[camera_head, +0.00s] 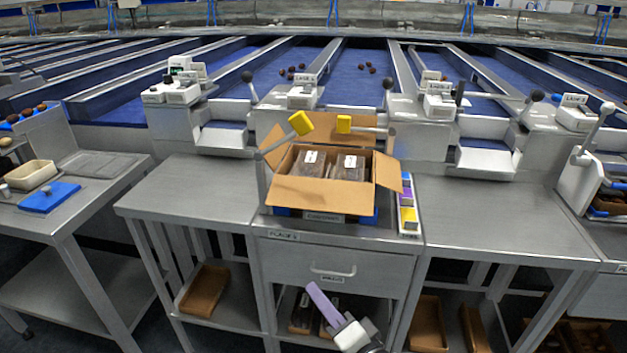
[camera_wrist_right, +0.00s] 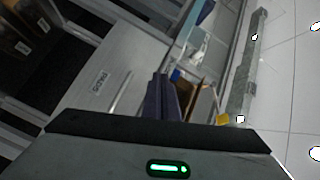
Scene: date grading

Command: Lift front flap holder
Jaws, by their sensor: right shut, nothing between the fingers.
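An open cardboard carton (camera_head: 325,194) stands on the middle bench, with two labelled packs (camera_head: 349,169) inside. Its front flap hangs outward. I cannot tell which is the front flap holder. My right gripper (camera_head: 313,288), with purple fingers, is shut and empty, low in front of the drawer and well below the carton. Its fingers also show in the right wrist view (camera_wrist_right: 160,98). My left gripper is out of view.
The bench's drawer (camera_head: 322,273) is closed. A strip of coloured cards (camera_head: 408,206) lies right of the carton. Bare steel bench tops extend left (camera_head: 190,190) and right (camera_head: 490,215). Levers and lane stations line the back. Brown trays (camera_head: 204,290) sit on the lower shelves.

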